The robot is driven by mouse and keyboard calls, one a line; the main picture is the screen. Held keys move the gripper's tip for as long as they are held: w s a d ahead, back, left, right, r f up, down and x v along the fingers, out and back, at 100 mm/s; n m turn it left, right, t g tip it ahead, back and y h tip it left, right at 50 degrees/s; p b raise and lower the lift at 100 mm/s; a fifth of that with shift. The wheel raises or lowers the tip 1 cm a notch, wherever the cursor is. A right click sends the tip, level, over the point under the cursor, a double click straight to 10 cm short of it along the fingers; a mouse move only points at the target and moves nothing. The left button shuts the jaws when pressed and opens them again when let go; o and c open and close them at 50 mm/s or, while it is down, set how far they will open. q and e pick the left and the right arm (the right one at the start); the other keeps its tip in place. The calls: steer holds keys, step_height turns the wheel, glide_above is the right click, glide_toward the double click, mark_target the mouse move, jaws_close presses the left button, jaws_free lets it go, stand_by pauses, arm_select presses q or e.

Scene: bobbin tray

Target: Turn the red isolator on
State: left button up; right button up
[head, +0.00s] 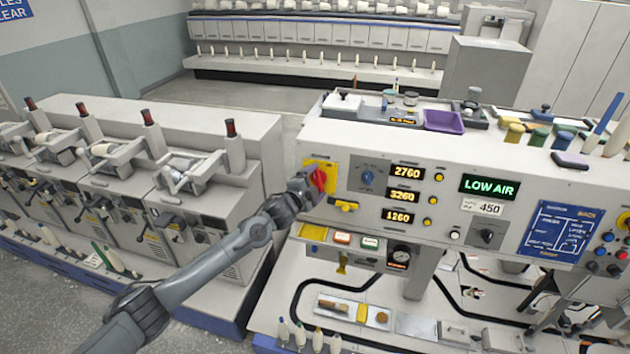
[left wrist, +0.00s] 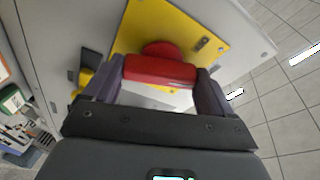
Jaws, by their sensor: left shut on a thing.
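The red isolator (head: 318,179) is a red rotary handle on a yellow plate (head: 333,172) at the left end of the grey machine's front panel. My left gripper (head: 305,187) reaches it from the left and is shut on the handle. In the left wrist view the red handle (left wrist: 160,69) lies between the two fingers, with the yellow plate (left wrist: 205,30) behind it. In the head view the gripper hides part of the handle. Which position the handle marks cannot be read. My right gripper cannot be made out clearly in the head view.
Just below is a yellow knob or latch (head: 344,206), and to the right a blue knob (head: 367,177) and number displays (head: 406,171). A green display (head: 489,186) reads LOW AIR. A purple tray (head: 444,121) sits on top. Spindle machines (head: 180,130) stand to the left.

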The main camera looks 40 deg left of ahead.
arm_select(q)
steer(key=shift+r+m+g, duration=0.15)
steer(key=shift+m+g, duration=0.25)
steer(key=shift+m, duration=1.6)
steer(key=shift+p, duration=0.3)
steer(key=o, duration=0.8)
steer(key=shift+o, duration=0.2)
steer(key=shift+s, duration=0.1)
steer(key=b+v, duration=0.1)
steer(key=v, duration=0.9)
steer(key=shift+s+b, duration=0.25)
steer(key=shift+b, duration=0.1)
steer(key=shift+r, duration=0.1)
